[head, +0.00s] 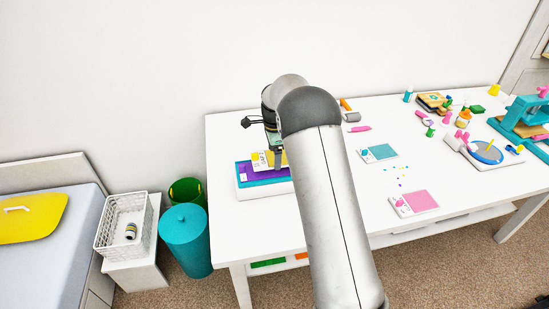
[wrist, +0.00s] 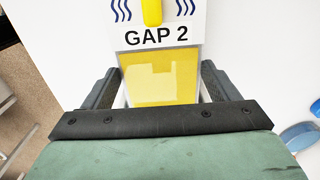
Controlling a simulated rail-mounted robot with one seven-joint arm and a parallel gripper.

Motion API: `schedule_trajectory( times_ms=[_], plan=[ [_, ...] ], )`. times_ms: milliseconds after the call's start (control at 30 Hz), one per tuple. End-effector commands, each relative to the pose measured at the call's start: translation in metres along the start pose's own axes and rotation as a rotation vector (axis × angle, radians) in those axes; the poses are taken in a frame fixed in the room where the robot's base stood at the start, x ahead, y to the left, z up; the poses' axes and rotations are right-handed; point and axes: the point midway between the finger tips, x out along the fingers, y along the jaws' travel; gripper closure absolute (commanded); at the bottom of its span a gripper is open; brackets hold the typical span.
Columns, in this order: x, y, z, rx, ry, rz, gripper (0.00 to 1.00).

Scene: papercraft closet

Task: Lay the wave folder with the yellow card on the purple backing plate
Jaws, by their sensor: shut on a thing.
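The wave folder (wrist: 140,38) shows in the wrist view as a white sheet with dark blue waves, "GAP 2" lettering and a yellow tab. The yellow card (wrist: 160,80) fills its near part. My gripper (wrist: 159,74) is shut on the folder, with a finger at each side of the yellow part. In the head view the folder (head: 259,161) is partly hidden by my gripper (head: 277,157) and appears over the purple backing plate (head: 256,174), at the table's left end. I cannot tell whether it touches the plate.
The plate is with a teal layer and white base (head: 262,190). To the right lie a teal card (head: 380,152), a pink card (head: 421,201) and small loose bits. Several tools crowd the table's far right. A teal bin (head: 186,240) and white basket (head: 112,240) stand left of the table.

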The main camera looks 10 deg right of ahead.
Motion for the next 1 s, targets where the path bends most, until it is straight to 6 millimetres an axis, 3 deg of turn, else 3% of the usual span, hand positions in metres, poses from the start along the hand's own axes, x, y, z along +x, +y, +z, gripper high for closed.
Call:
schedule_trajectory(
  times_ms=[200, 567, 600, 633, 1000],
  plan=[
    [0.029, 0.002, 0.000, 0.001, 0.000, 0.004, 0.44],
    [0.035, 0.002, 0.000, 0.000, 0.000, 0.003, 0.44],
    [0.034, 0.002, 0.000, 0.000, 0.000, 0.003, 0.08],
    [0.033, 0.002, 0.000, 0.000, 0.000, 0.003, 0.00],
    [0.022, 0.001, 0.000, 0.000, 0.000, 0.002, 0.00]
  ],
)
